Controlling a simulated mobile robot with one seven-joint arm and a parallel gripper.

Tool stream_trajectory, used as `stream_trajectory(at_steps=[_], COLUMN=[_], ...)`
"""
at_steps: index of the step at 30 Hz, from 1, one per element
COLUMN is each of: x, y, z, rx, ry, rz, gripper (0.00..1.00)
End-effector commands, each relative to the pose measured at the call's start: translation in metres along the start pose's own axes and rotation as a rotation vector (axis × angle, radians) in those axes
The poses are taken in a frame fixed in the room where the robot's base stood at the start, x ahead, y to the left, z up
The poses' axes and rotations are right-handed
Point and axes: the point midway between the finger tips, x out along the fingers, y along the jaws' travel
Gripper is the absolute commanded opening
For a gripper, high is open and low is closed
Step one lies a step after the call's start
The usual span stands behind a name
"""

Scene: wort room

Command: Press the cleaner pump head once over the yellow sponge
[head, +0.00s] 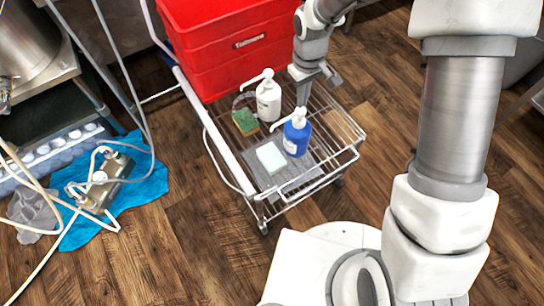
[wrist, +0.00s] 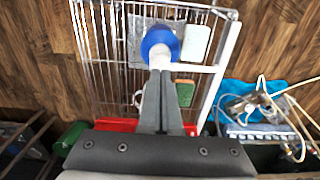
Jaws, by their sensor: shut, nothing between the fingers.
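A white pump bottle (head: 268,101) stands on the wire cart, its spout pointing left over a green-topped sponge (head: 245,122) with a yellowish side. A blue pump bottle (head: 297,138) with a white pump head stands nearer, its spout toward a pale sponge (head: 271,157). No label is readable. My gripper (head: 302,104) is shut and empty, pointing down close above or behind the blue bottle's pump head; contact cannot be told. In the wrist view my fingertips (wrist: 160,72) overlap the white head of the blue bottle (wrist: 160,41). The green sponge (wrist: 185,93) shows beside the fingers; the white bottle is mostly hidden there.
Stacked red crates (head: 235,45) stand at the cart's back, close to my arm. The wire cart (head: 345,140) has raised rails and a white side bar. A blue cloth (head: 140,185) with hoses and a metal device lies on the floor at left. Wooden floor before the cart is clear.

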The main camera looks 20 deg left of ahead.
Motion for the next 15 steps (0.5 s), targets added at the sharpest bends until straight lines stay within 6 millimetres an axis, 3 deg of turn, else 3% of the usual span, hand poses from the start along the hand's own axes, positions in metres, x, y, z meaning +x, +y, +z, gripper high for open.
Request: stream_trajectory(at_steps=[15], x=[-0.055], y=[0.0], z=[0.0], rx=[0.0], ry=[0.001], rz=[0.0], gripper=[0.0])
